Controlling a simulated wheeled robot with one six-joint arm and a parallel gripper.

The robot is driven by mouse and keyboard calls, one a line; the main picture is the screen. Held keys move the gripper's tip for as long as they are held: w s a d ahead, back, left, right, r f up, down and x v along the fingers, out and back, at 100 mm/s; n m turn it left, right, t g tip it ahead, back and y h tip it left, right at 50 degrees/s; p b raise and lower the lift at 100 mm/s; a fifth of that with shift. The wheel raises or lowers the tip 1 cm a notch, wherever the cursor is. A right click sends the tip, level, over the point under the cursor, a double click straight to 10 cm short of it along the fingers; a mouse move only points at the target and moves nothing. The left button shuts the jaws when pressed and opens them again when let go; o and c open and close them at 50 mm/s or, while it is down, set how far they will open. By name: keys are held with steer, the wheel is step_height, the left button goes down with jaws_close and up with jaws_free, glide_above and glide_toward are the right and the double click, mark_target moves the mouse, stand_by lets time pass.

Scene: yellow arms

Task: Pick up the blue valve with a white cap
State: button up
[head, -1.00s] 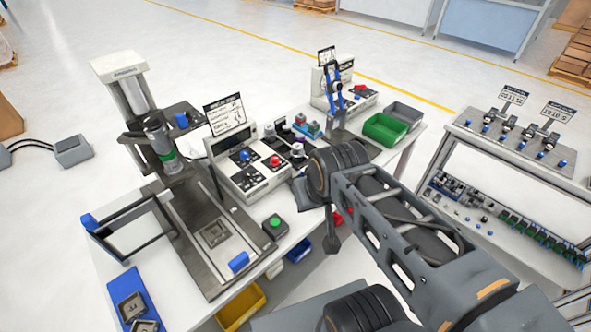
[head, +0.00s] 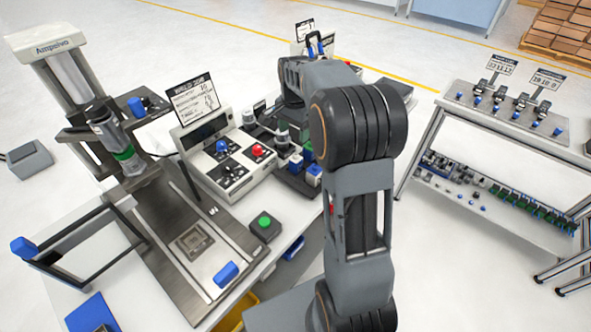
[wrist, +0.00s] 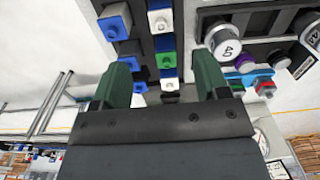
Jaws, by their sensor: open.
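In the head view a few small blue-and-white valves (head: 314,171) stand in a dark rack at the right end of the control box, beside my arm. In the wrist view two rows of small valve blocks lie beyond and between the fingers. I cannot tell for sure which is the one named. My gripper (wrist: 164,85) is open, its two green fingers apart with nothing clearly held. My arm hides its fingers in the head view.
A control box (head: 222,150) with coloured buttons and a tall press (head: 75,75) stand left of the rack. In the wrist view a round white-capped part (wrist: 223,42) sits close to the right finger. A shelf bench (head: 510,130) is at the right.

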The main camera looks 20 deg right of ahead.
mark_target(295, 155)
steer(key=f, duration=0.8)
steer(key=shift+w+d+f, duration=0.15)
steer(key=shift+w+d, duration=0.1)
steer(key=shift+d, duration=0.05)
steer(key=shift+f+p, duration=0.75)
steer(key=shift+f, duration=2.4)
steer(key=shift+c, duration=0.5)
steer(key=c, duration=0.9)
